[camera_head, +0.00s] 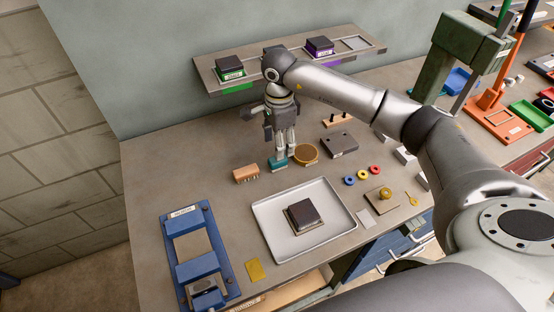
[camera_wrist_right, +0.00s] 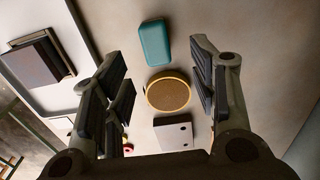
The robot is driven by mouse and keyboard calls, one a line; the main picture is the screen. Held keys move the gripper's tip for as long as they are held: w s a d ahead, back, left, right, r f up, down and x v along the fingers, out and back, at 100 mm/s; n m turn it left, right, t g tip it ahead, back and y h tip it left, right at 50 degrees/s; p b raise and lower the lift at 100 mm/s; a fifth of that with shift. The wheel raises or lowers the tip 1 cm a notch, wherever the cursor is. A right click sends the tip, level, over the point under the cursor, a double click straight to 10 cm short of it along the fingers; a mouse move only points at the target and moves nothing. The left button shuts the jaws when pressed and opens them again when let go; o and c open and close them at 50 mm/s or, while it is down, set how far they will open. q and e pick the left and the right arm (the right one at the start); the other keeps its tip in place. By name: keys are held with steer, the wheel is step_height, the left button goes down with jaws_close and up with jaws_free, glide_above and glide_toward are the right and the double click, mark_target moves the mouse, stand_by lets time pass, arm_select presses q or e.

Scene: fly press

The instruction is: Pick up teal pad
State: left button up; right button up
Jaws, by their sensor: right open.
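The teal pad (camera_head: 278,164) is a small rounded block lying on the workbench (camera_head: 200,160), left of a round brown disc. My right gripper (camera_head: 285,152) points down just over the pad, and its fingers hide part of it. In the right wrist view the teal pad (camera_wrist_right: 156,48) shows whole, in line with the gap between the open fingers of my right gripper (camera_wrist_right: 158,55). Nothing is held, and I cannot tell the exact height of the fingertips over the pad. My left gripper is not in view.
The brown disc (camera_head: 306,153) is close beside the pad. A wooden brush (camera_head: 246,174) lies left. A white tray (camera_head: 265,222) with a dark block (camera_head: 304,215) stands in front. A grey plate (camera_head: 340,144) lies right. A raised shelf (camera_head: 285,62) runs behind.

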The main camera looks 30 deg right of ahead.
mark_target(278, 163)
steer(key=shift+f, duration=0.8)
steer(key=f+p, duration=0.2)
steer(key=f, duration=0.1)
steer(key=f+p, duration=0.1)
steer(key=shift+s+a+f, duration=0.25)
steer(key=shift+a+f, duration=0.05)
steer(key=shift+f, duration=0.4)
steer(key=shift+w, duration=0.1)
steer(key=shift+c, duration=0.4)
steer(key=c, duration=1)
